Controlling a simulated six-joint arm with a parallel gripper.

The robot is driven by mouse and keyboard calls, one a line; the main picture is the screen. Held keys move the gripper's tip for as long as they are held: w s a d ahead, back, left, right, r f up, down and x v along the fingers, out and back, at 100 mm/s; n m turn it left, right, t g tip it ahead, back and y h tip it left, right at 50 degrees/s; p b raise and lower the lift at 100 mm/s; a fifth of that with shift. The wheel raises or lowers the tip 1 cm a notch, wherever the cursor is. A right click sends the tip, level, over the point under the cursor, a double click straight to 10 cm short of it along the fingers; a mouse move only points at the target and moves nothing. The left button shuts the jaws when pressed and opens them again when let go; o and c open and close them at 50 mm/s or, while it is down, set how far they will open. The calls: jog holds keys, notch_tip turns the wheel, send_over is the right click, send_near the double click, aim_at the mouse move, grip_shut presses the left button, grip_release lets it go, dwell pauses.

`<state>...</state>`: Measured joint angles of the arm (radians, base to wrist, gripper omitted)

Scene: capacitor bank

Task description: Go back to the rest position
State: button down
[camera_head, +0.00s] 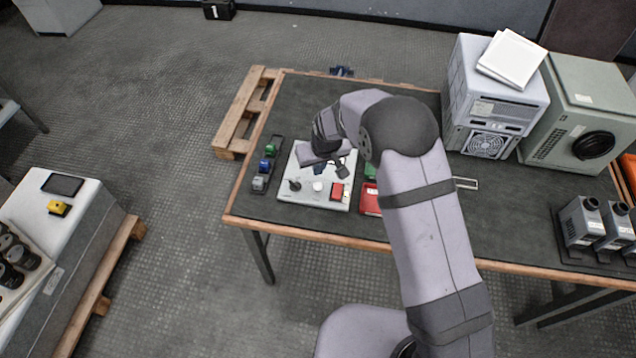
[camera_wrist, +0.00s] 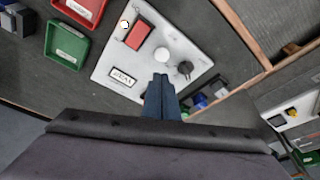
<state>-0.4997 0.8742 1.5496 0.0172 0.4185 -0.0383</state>
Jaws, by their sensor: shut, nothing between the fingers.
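My gripper (camera_wrist: 161,80) shows its two dark blue fingers pressed together and empty in the wrist view. In the head view my gripper (camera_head: 319,169) hangs over a light grey control panel (camera_head: 287,192) on the dark table, with my arm reaching in from the lower right. The panel also shows in the wrist view (camera_wrist: 188,45), with a red block (camera_wrist: 137,34), a white round button (camera_wrist: 162,54), a black knob (camera_wrist: 184,68) and a label plate (camera_wrist: 123,77). I cannot tell whether the fingertips touch the panel; its far part is hidden by my wrist.
Left of the panel is a rack (camera_head: 258,184) with small coloured blocks. A red tray (camera_head: 370,200) and green tray (camera_head: 370,172) sit to its right, partly behind my arm. A computer case (camera_head: 470,95) and a grey-green cabinet (camera_head: 560,125) stand at the back right.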

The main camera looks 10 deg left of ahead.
dwell(0.3)
jog(key=s+d+f+g, duration=0.1)
jog(key=s+d, duration=0.1)
jog(key=s, duration=0.1)
jog(key=s+d+f+g+h, duration=0.1)
jog(key=s+d+f, duration=0.1)
jog(key=s, duration=0.2)
jog(key=s+d+f+g, duration=0.1)
jog(key=s+d+f, duration=0.1)
jog(key=s, duration=0.2)
jog(key=shift+s+d+g+h, duration=0.2)
jog(key=shift+g+h, duration=0.1)
jog(key=shift+h, duration=0.1)
jog(key=s+d+r+m+g, duration=0.1)
jog(key=s+d+r+m, duration=0.1)
jog(key=s+d+r, duration=0.55)
jog(key=s+d+r+m+g, duration=0.1)
jog(key=s+d+r, duration=0.3)
jog(key=s+d, duration=0.55)
jog(key=w+d+r+m+t, duration=0.2)
jog(key=d+r+m, duration=0.1)
jog(key=r, duration=0.3)
jog(key=shift+t, duration=0.3)
